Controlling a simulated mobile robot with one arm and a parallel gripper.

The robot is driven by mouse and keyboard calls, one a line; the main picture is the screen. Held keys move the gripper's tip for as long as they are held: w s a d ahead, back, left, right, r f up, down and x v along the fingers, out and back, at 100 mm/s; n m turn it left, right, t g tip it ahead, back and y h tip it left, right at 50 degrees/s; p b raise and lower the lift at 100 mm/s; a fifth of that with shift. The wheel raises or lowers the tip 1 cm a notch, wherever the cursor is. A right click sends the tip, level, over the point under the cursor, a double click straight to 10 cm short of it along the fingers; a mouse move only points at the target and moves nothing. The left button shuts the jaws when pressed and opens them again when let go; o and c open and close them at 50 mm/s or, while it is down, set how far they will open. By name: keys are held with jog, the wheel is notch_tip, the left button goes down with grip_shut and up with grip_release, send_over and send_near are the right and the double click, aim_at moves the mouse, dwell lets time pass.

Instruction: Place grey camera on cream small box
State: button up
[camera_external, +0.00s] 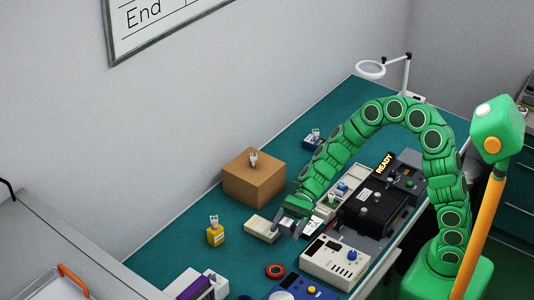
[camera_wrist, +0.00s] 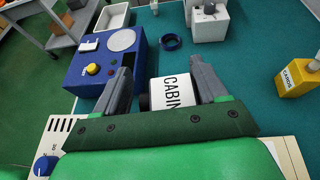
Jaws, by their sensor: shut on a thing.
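My gripper (camera_external: 287,229) is low over the middle of the green bench; its two grey fingers also show in the wrist view (camera_wrist: 163,85). Between them is a pale block (camera_wrist: 172,93) lettered "CABIN", with a dark grey part at its left side. I take this to be the grey camera; its full shape is hidden behind the palm. A low cream small box (camera_external: 260,228) lies just left of my fingers in the external view. A cream surface at lower right in the wrist view (camera_wrist: 291,155) appears to be this box. I cannot tell whether the held thing touches anything below.
A brown box (camera_external: 253,185) stands behind, left of my arm. A yellow block (camera_external: 215,236) is at left. A cream panel with a blue knob (camera_external: 334,264), a blue device (camera_wrist: 95,65) and a ring (camera_external: 275,271) lie in front. Black equipment (camera_external: 375,207) is at right.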

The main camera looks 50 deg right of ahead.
jog(key=w+d+r+m+t, duration=0.1)
jog(key=w+d+r, duration=0.15)
jog(key=d, duration=0.75)
send_over(260, 229)
jog(key=s, duration=0.1)
jog(key=f, duration=0.8)
jog(key=shift+s+d+f, duration=0.1)
jog(key=shift+d+f, duration=0.1)
jog(key=shift+d, duration=0.05)
jog(key=shift+w+a+f, duration=0.2)
jog(key=shift+w+f, duration=0.35)
jog(key=shift+f, duration=1.7)
jog(key=shift+f, duration=0.1)
jog(key=o, duration=1.1)
